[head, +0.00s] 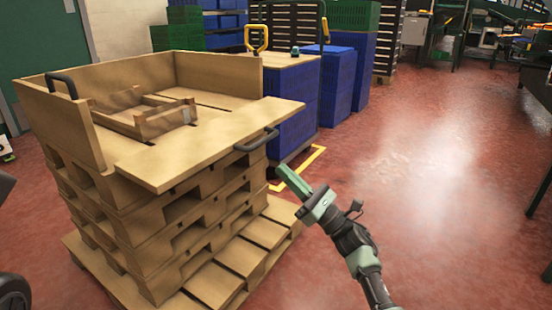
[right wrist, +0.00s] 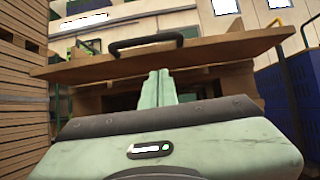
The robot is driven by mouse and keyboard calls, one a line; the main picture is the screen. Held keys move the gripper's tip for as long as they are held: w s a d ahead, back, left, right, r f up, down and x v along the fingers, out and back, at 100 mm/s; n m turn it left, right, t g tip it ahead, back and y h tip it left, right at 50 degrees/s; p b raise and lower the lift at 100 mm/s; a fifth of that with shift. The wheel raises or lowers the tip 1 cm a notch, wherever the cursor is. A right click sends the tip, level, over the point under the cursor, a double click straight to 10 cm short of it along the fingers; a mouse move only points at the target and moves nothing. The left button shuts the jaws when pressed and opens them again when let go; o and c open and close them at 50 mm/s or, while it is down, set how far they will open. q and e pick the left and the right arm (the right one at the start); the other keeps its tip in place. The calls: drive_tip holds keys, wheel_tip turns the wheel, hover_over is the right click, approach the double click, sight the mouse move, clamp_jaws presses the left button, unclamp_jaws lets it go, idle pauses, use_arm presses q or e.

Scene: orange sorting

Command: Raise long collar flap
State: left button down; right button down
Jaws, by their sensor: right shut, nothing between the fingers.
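A wooden collar (head: 90,135) sits on a stack of pallets. Its long flap (head: 170,164) is folded outward and lies about level, with a dark handle (head: 258,140) at its outer edge. The left and back walls stand upright. My right gripper (head: 282,170) is shut and empty, just below and to the right of the handle, apart from it. In the right wrist view the fingertips (right wrist: 158,84) point at the pallets under the flap (right wrist: 215,52), with the handle (right wrist: 146,42) above them. My left gripper is not in view.
A small wooden frame (head: 150,116) lies inside the collar. The pallets (head: 190,225) below jut out toward my right arm. Blue crates (head: 292,117) with a wooden top stand behind. The red floor (head: 430,150) to the right is clear.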

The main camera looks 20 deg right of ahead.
wheel_tip(320, 180, up, 5)
drive_tip(key=w+a+b, duration=0.1)
drive_tip(key=w, duration=0.1)
drive_tip(key=shift+w+a+r+b, duration=0.2)
drive_tip(key=shift+a+b, duration=0.1)
drive_tip(key=shift+a, duration=0.1)
